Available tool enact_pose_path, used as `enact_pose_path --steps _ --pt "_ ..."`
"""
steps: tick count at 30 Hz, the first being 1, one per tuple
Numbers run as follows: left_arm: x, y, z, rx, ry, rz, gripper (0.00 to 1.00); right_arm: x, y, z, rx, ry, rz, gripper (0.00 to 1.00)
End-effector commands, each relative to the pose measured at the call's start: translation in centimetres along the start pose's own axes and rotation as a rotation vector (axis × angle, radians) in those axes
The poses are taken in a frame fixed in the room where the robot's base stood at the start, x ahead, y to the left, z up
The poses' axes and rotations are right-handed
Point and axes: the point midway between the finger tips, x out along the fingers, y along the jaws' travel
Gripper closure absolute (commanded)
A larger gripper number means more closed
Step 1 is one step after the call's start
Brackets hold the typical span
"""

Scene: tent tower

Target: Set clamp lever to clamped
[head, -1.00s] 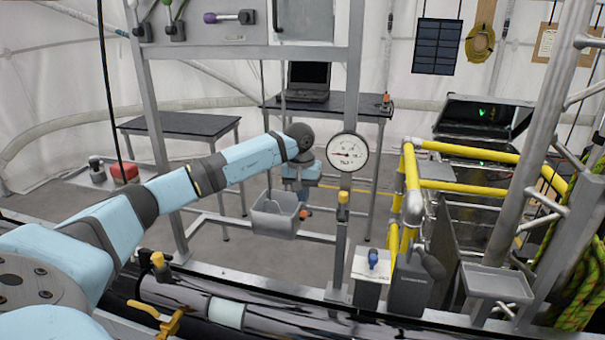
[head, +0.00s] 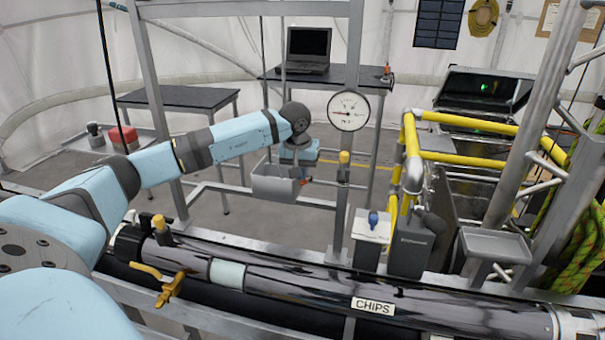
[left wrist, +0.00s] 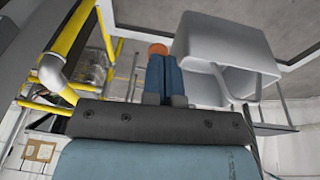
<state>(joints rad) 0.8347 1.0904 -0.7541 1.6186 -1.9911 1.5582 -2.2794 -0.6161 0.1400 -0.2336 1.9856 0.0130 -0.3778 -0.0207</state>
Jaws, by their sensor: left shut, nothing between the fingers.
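No part is clearly labelled as the clamp lever. A yellow lever-like handle (head: 168,284) sits at the left front of the dark tube (head: 310,285). My left gripper (head: 304,181) is beyond the tube, beside a small grey bin (head: 272,185), well apart from both handles. In the left wrist view its blue fingers (left wrist: 162,76) are together and empty, close to the grey bin (left wrist: 228,45). My right gripper is not in view.
A white box with a blue knob (head: 373,219) stands left of the grey box. A gauge (head: 348,111) is on the frame post. Yellow pipes (head: 470,146) and a grey tray (head: 494,244) are at right. A laptop table (head: 345,101) stands behind.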

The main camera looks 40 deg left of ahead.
Motion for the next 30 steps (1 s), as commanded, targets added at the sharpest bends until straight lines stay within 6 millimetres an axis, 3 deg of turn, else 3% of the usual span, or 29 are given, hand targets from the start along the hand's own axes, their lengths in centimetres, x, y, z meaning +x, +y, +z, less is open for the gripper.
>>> enact_pose_path --steps 14,17,30 --pt "-0.7 0.0 0.1 0.0 0.001 0.001 1.0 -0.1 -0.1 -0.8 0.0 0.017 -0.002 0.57" --pt "-2.1 0.0 0.0 0.0 0.003 0.001 1.0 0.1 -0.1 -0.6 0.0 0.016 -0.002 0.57" --pt "-11.5 0.0 0.1 0.0 0.003 0.002 1.0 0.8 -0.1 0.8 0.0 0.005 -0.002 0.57"
